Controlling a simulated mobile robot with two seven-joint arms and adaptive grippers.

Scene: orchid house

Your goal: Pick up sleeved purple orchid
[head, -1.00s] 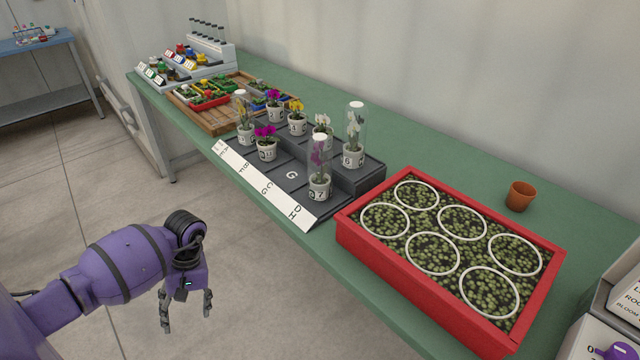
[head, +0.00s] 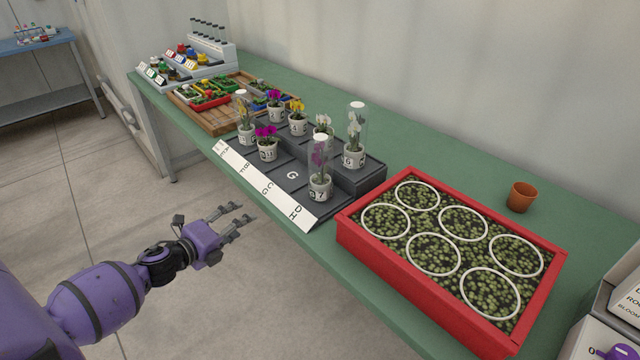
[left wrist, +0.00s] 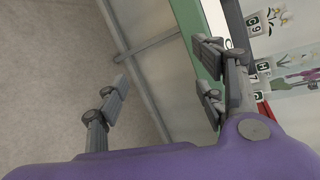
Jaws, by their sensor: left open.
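The sleeved purple orchid (head: 320,170) stands upright in a white pot in a clear sleeve, at the near right corner of the dark stepped tray (head: 292,176). It also shows at the right edge of the left wrist view (left wrist: 297,75), sideways and partly cut off. My left gripper (head: 242,216) is open and empty, beside the table's front edge and left of the orchid, apart from it. In the left wrist view its fingers (left wrist: 160,98) are spread with nothing between them. My right gripper is not in view.
Other potted orchids (head: 267,143), some sleeved, share the tray. A red planter box (head: 450,310) stands just right of it, with a terracotta pot (head: 522,197) behind. A wooden tray (head: 210,121) lies at the far left. The floor before the table is clear.

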